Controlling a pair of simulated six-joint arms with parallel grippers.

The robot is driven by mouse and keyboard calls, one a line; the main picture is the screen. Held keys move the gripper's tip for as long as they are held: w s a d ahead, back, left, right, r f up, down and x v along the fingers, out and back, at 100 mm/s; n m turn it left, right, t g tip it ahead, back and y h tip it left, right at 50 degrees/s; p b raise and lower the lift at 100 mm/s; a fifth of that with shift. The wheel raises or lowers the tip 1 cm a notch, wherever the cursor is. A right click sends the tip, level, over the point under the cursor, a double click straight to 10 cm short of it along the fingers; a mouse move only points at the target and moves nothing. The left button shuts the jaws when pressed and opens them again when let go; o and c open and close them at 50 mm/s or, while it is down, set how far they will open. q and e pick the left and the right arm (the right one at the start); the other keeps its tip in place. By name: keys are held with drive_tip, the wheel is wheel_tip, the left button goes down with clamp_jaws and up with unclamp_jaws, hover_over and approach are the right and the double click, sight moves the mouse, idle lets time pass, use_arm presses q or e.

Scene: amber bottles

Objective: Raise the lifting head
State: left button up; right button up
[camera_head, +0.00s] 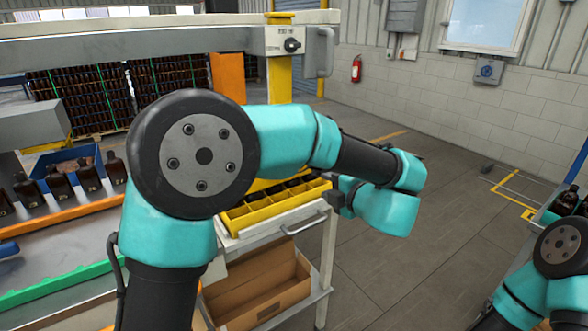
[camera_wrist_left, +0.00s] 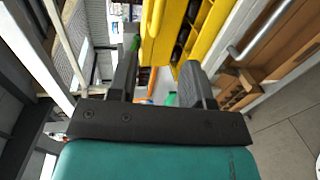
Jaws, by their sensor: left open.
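A grey horizontal beam (camera_head: 130,52) crosses the upper left of the head view. It ends in a light box with a dark knob (camera_head: 292,44) and a grey bar handle (camera_head: 327,52), beside a yellow post (camera_head: 279,80). I cannot tell for sure which part is the lifting head. My left gripper (camera_head: 338,196) is beyond my arm, beside the right end of a yellow divided crate (camera_head: 262,212), and mostly hidden there. In the left wrist view its two dark fingers (camera_wrist_left: 160,82) stand apart with nothing between them. The yellow crate (camera_wrist_left: 210,32) shows beyond them.
The crate stands on a white cart with a handle (camera_head: 304,224) and a cardboard box (camera_head: 255,290) on its lower shelf. Amber bottles (camera_head: 88,175) line up at the left near a blue bin (camera_head: 62,168). Open floor (camera_head: 430,220) lies to the right.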

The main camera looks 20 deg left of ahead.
use_arm(q)
drive_tip(key=shift+a, duration=0.1)
drive_tip(key=x, duration=1.7)
drive_tip(key=shift+w+a, duration=0.1)
drive_tip(key=shift+w, duration=0.1)
clamp_jaws()
